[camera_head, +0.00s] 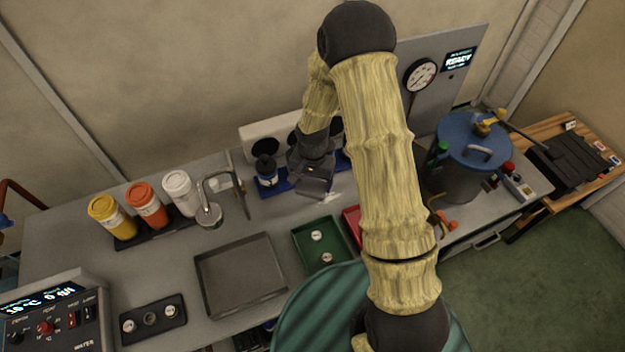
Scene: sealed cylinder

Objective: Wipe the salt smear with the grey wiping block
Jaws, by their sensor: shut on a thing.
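My gripper (314,176) reaches down over the back middle of the grey bench. It is shut on the grey wiping block (313,188), which shows at its lower end, low over the bench. I cannot tell whether the block touches the surface. A thin pale streak, seemingly the salt smear (333,194), lies just right of the block. My gripper and block may hide part of it.
A blue tray (274,191) with a dark-capped jar (266,170) is close left of my gripper. Green (321,268) and red (352,214) trays lie in front. Bottles (147,204) and a hooked metal stand (209,212) are left. A blue-lidded cylinder (462,165) stands right.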

